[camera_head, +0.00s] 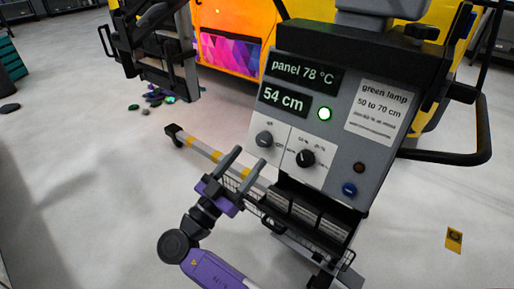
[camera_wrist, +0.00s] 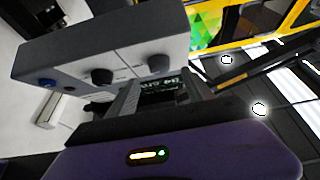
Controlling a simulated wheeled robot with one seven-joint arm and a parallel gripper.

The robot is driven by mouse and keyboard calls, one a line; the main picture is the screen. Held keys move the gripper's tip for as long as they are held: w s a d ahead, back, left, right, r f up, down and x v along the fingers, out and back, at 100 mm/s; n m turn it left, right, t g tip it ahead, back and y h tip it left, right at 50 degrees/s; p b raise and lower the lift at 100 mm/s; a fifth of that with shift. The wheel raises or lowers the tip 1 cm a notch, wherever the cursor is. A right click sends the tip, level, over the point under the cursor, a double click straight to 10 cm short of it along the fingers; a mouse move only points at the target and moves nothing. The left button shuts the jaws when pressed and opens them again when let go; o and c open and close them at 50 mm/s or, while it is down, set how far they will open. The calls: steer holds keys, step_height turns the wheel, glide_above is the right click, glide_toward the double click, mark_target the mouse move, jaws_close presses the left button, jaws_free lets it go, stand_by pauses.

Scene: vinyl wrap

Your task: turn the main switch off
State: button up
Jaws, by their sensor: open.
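The grey control box (camera_head: 345,105) has two knobs on its front. Contact is not visible. In the wrist view, the black knob (camera_wrist: 102,76) and grey knob (camera_wrist: 159,61) show beyond the fingers.
A green lamp (camera_head: 324,114) is lit. The displays read panel 78 °C (camera_head: 303,73) and 54 cm (camera_head: 286,99). A dark red button (camera_head: 359,167) and blue button (camera_head: 349,190) sit lower right. A wire basket (camera_head: 310,222) hangs below. An orange-yellow vehicle (camera_head: 222,20) stands behind.

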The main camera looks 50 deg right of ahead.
mark_target(260, 142)
steer(key=shift+x, duration=2.55)
jaws_close()
